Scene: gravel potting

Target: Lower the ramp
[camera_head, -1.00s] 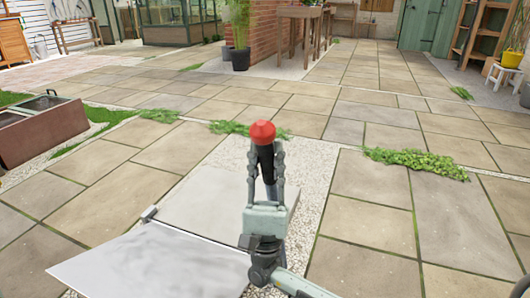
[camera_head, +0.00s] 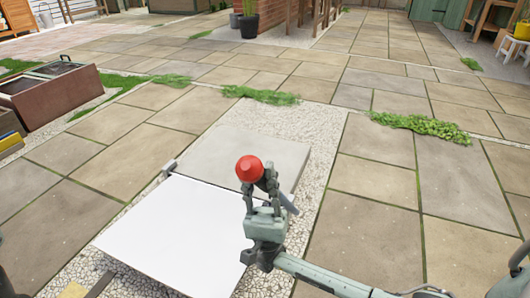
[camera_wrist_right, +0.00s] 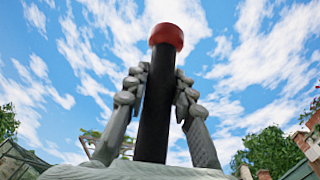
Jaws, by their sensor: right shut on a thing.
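The ramp is a smooth white panel (camera_head: 180,235) in the head view, joined along its far edge to a grey slab (camera_head: 225,155). A small metal hinge piece (camera_head: 168,168) shows at the left end of that joint. My right gripper (camera_head: 258,186) is over the right side of the panel and slab. It is shut on the black shaft (camera_wrist_right: 158,110) of a lever with a red knob (camera_head: 248,168). In the right wrist view the knob sits above the fingers. The panel's near end is partly cut off by the picture edge. My left gripper is not in view.
Gravel (camera_head: 295,120) surrounds the slab, with stone paving (camera_head: 370,200) beyond. A brown cold frame (camera_head: 55,90) stands at the left. Low green plants (camera_head: 420,126) grow between pavers. A dark pot (camera_head: 249,27) stands farther back. The paving right of the ramp is clear.

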